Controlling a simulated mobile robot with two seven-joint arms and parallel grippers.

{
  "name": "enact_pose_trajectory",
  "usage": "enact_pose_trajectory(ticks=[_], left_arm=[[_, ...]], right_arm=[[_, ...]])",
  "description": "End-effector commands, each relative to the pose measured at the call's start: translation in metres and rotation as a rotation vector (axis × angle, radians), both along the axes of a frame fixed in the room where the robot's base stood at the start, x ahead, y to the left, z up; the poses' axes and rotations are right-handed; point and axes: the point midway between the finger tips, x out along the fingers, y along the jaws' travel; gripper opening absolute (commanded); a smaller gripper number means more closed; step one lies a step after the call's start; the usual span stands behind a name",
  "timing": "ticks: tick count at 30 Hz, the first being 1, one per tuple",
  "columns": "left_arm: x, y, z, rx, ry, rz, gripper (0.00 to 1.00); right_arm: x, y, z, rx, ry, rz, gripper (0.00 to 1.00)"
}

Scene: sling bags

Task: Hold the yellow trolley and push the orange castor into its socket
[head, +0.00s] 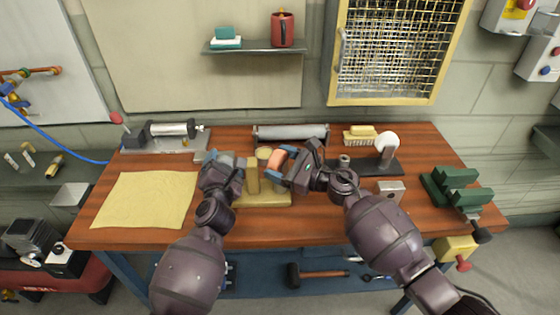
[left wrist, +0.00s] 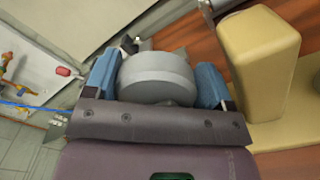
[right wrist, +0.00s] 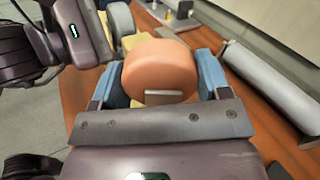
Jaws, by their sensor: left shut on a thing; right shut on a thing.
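The yellow trolley (head: 265,199) stands at the middle of the workbench, with a flat base and upright blocks; one block (left wrist: 262,60) is close in the left wrist view. My left gripper (head: 224,160) is shut on a round grey castor (left wrist: 158,76) at the trolley's left side. Whether that castor is joined to the trolley is hidden. My right gripper (head: 281,162) is shut on the orange castor (right wrist: 160,68), at the right of the trolley's blocks. The orange castor faces the trolley, but whether they touch is unclear. The socket is not visible.
A yellow cloth (head: 145,199) lies at the left. A grey roller (head: 291,133), a brush (head: 360,136) and a white-knobbed stand (head: 387,146) are behind. A green vise (head: 457,188) is at the right. The bench front (head: 300,232) is clear.

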Motion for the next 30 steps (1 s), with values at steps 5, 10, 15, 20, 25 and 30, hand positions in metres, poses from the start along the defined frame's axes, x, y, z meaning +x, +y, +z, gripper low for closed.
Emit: enact_pose_trajectory(ticks=[5,10,15,20,25,30], left_arm=[[-0.001,0.002,-0.003,0.013,0.007,0.004,0.28],[-0.001,0.002,-0.003,0.013,0.007,0.004,0.28],[-0.001,0.002,-0.003,0.013,0.007,0.004,0.28],[-0.001,0.002,-0.003,0.013,0.007,0.004,0.28],[-0.001,0.002,-0.003,0.013,0.007,0.004,0.28],[-0.001,0.002,-0.003,0.013,0.007,0.004,0.28]], right_arm=[[0.0,0.0,-0.004,0.0,0.0,-0.001,0.39],[0.0,0.0,-0.007,0.0,0.0,-0.001,0.39],[0.0,0.0,-0.01,0.0,0.0,0.0,0.39],[0.0,0.0,-0.014,0.0,0.001,0.0,0.39],[0.0,0.0,-0.017,0.001,0.0,0.0,0.39],[0.0,0.0,-0.018,0.001,-0.002,0.001,0.76]])
